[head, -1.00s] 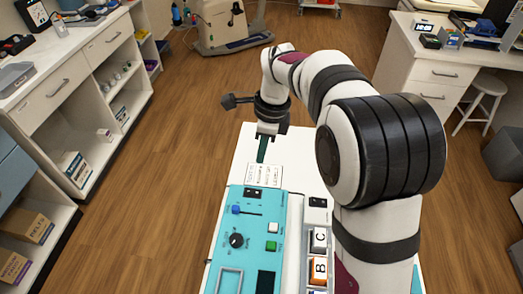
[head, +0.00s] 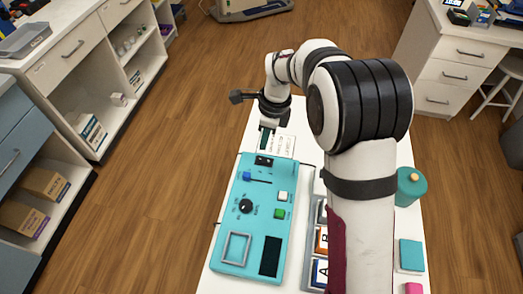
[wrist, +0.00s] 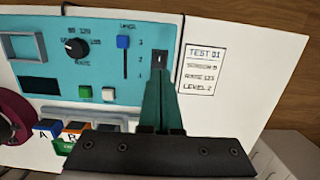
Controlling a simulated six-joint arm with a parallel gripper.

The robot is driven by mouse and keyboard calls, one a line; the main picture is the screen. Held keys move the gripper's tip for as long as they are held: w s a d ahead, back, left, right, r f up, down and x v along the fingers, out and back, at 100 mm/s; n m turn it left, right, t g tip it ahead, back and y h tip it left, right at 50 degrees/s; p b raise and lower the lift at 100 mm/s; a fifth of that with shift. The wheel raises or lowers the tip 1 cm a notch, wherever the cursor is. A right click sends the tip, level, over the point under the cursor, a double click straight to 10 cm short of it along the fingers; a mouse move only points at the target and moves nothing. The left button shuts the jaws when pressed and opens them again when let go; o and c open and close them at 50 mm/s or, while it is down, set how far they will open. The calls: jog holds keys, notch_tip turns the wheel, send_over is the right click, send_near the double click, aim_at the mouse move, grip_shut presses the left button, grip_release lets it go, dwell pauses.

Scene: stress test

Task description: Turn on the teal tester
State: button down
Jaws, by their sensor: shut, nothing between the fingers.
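The teal tester (head: 228,220) lies on the white table, with a black switch (head: 264,161) at its far end. The switch also shows in the wrist view (wrist: 160,62). The tester carries a blue slider (head: 247,176), a black knob (head: 245,206), a white button (head: 282,196), a green button (head: 279,214) and a dark display (head: 270,256). My gripper (head: 264,147) is shut and empty, just beyond the switch in the head view. In the wrist view its dark green fingertips (wrist: 162,82) appear right beside the switch; I cannot tell whether they touch it.
A printed card (wrist: 203,70) reading TEST 01 lies beside the tester. A grey rack with lettered blocks (head: 321,240) stands to its right. Farther right are a teal cylinder (head: 410,190), a teal block (head: 411,255) and a pink block (head: 413,288). Wooden floor surrounds the table.

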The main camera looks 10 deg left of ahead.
aim_at(261, 159)
jog(key=f, duration=0.5)
jog(key=shift+a+f, duration=0.4)
jog(key=shift+a+f, duration=0.1)
jog(key=shift+f, duration=0.1)
jog(key=shift+d, duration=0.2)
jog(key=shift+d+r, duration=0.15)
jog(key=shift+d, duration=0.5)
jog(key=shift+r, duration=0.1)
